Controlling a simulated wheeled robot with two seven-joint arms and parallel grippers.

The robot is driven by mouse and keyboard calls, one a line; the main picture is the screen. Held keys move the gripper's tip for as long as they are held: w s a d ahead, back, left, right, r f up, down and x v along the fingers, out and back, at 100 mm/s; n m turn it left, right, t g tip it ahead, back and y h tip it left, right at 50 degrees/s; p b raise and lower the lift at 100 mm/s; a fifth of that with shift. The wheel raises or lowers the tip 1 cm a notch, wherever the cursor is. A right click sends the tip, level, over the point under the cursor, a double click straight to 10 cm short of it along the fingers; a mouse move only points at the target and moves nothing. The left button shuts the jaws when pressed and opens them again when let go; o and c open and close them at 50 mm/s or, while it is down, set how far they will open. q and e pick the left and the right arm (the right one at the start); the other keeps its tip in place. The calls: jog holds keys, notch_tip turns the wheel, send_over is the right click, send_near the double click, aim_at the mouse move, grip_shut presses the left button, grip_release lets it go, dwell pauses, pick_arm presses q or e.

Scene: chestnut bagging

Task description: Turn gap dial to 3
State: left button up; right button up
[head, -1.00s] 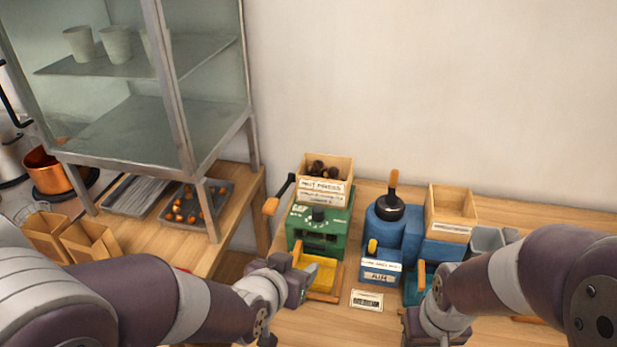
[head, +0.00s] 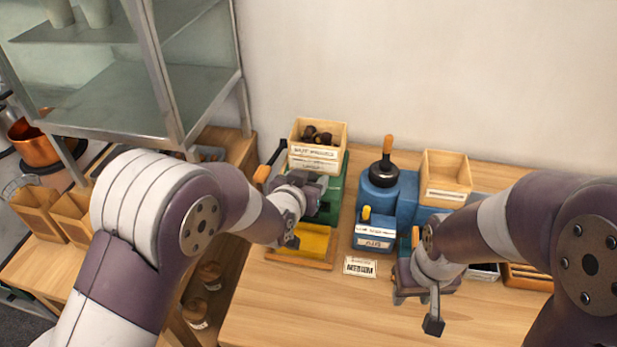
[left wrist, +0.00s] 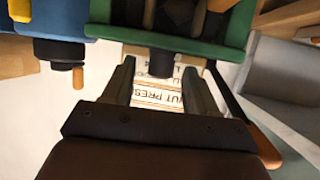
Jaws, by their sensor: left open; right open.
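The green nut press (head: 337,195) stands on the table, with its yellow tray (head: 305,240) in front. Its dark gap dial (left wrist: 160,62) shows in the left wrist view between the tips of my left gripper's fingers (left wrist: 157,66); I cannot tell whether they touch it. In the head view my left gripper (head: 314,193) is at the press front and hides the dial, so its setting cannot be read. My left gripper is open. My right gripper (head: 418,305) is open and empty above the table, in front of the blue machine (head: 375,232).
A wooden box (head: 318,158) of dark nuts tops the press, whose orange-handled crank (head: 262,175) is at its left. An empty wooden box (head: 446,180) stands right of the blue machine. A label card (head: 360,267) lies in front. The front table is clear.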

pick_arm(q)
jog(key=shift+w+d+f, duration=0.1)
jog(key=shift+w+f, duration=0.1)
jog(key=shift+w, duration=0.2)
pick_arm(e)
jog(key=shift+w, duration=0.1)
pick_arm(q)
jog(key=shift+s, duration=0.1)
jog(key=c, duration=1)
jog(key=shift+c, duration=0.2)
